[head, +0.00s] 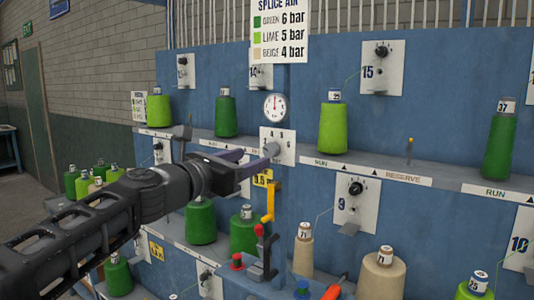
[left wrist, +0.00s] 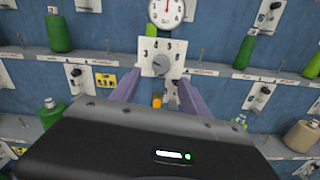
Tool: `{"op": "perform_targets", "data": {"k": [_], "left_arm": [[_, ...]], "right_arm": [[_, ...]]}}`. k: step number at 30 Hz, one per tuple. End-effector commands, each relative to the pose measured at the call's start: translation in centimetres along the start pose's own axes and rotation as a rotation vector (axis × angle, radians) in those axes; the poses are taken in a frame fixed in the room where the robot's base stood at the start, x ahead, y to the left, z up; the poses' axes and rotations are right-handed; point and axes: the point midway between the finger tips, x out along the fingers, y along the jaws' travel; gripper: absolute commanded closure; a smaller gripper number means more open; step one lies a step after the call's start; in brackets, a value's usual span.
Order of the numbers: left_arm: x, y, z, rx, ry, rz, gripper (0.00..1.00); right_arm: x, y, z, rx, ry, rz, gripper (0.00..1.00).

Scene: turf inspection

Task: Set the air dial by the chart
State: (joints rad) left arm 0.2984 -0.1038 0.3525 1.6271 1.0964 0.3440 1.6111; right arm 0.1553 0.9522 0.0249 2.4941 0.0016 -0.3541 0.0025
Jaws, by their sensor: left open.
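The chart (head: 280,32) is a white sign headed SPLICE AIR: green 6 bar, lime 5 bar, beige 4 bar. Below it is a round white gauge (head: 275,107) with a red needle pointing about straight up; it also shows in the left wrist view (left wrist: 167,12). The air dial is a grey knob (left wrist: 158,62) on a white numbered plate (left wrist: 175,46), which the head view also shows (head: 288,157). My left gripper (head: 250,162) is open, its purple fingers pointing at the knob, one on either side in the left wrist view. Contact and the knob's exact setting cannot be told. My right gripper is out of view.
A blue rack wall (head: 230,70) carries shelves with green, lime and beige cones, such as a lime cone (head: 333,128). Under the dial stand a yellow bracket (head: 270,203) and a red-knobbed lever (head: 259,231). Other dial plates (head: 382,68) are around.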

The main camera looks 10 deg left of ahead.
Motion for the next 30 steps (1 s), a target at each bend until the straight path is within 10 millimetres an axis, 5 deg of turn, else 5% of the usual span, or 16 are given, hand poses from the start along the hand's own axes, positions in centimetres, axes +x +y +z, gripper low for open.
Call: {"op": "perform_targets", "data": {"k": [14, 24, 30], "left_arm": [[6.5, -0.1, 0.2, 0.000, 0.001, -0.005, 0.47], [7.0, -0.1, 0.0, 0.002, -0.001, -0.002, 0.47], [7.0, -0.1, 0.0, 0.002, 0.000, -0.002, 0.62]], "right_arm": [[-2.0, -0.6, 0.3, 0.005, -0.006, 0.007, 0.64], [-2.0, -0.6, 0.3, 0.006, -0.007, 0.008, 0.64], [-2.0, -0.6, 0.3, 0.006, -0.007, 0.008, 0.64]]}}
